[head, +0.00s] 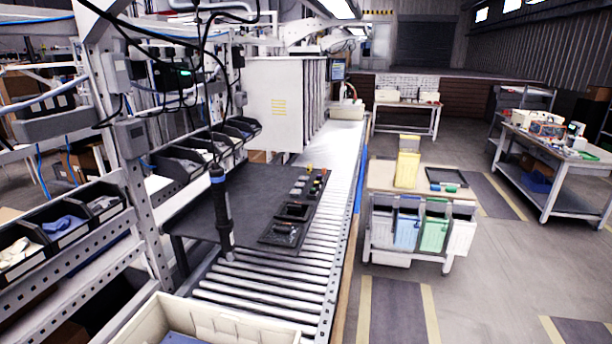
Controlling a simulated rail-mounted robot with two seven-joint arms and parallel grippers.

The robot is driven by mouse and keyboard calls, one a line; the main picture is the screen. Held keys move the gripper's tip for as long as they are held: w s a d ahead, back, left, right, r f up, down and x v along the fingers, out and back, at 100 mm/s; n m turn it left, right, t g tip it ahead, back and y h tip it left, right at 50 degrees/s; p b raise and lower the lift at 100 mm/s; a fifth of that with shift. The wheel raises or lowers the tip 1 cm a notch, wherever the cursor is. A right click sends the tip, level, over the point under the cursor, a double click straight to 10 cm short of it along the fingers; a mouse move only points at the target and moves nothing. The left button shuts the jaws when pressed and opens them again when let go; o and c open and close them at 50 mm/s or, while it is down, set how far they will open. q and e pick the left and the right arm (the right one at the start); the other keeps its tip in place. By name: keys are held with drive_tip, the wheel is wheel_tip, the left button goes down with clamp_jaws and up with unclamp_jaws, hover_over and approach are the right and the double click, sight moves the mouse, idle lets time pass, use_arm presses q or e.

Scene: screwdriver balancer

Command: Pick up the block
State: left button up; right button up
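No thing in the head view is plainly the block. Several small pieces, some orange or yellow, stand at the far end of a dark tray (273,237) on the black work board (238,192); they are too small to tell apart. A black screwdriver (222,212) with a blue band hangs upright from a cable at the board's near left side. A yellow box-like thing (407,170) stands on a small cart to the right. Neither of my grippers is in view.
A roller conveyor (262,295) runs under and past the board. A beige crate (215,325) is at the near edge. A metal rack with dark bins (180,163) stands left. The cart (380,178) carries hanging bins. Floor (490,270) is clear at right.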

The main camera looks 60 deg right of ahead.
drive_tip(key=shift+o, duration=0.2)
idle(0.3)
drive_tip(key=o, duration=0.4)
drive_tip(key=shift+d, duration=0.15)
